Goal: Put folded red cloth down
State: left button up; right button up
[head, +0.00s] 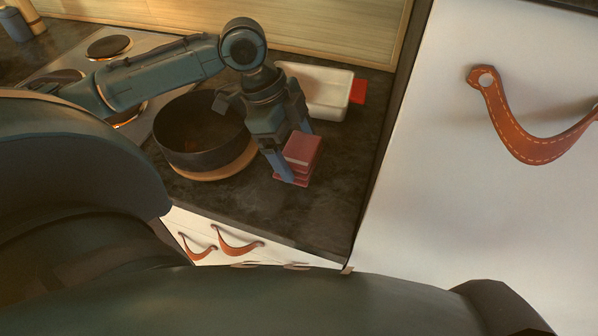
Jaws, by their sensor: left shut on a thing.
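The folded red cloth (303,150) is a small, thick, layered block over the dark countertop (300,215), right of the black pot. My left gripper (294,160) reaches down from above and is shut on the cloth, with one finger showing at its near left side. I cannot tell whether the cloth's underside touches the countertop. My right gripper is not in view.
A black pot (201,147) stands on a round wooden board (216,172) close left of the gripper. A tall white door (470,190) bounds the right. Counter in front is clear.

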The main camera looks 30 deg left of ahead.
pick_arm(q)
jog(key=shift+f, duration=3.05)
jog(key=shift+f, duration=0.1)
jog(key=o, duration=0.6)
jog(key=v, duration=1.2)
jog(key=shift+s, duration=0.1)
jog(key=shift+s, duration=0.1)
